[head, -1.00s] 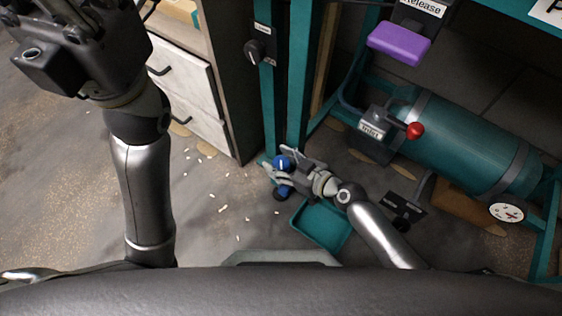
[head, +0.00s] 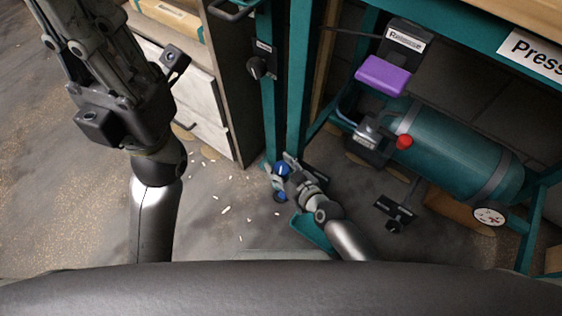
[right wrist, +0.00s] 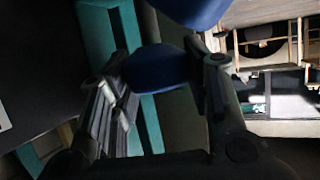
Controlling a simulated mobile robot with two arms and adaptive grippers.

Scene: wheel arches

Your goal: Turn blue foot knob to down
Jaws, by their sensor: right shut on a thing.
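The blue foot knob (head: 283,169) is low at the foot of the teal frame's post, with a white mark on top. A second blue part (head: 279,196) shows just below it; I cannot tell whether both are one piece. My right gripper (head: 279,178) is shut on the blue knob, its fingers partly covering it. In the right wrist view a blue part (right wrist: 157,70) sits between the two fingers, and another blue part (right wrist: 190,8) shows at the top edge. My left gripper (head: 68,32) is raised at the upper left, away from the knob; its fingertips are cut off.
A teal tray (head: 312,230) lies on the floor beside my right forearm. A teal tank (head: 455,150) with a red knob (head: 404,142), a purple pedal (head: 382,75) and a black dial (head: 257,68) are nearby. White scraps litter open floor left of the knob.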

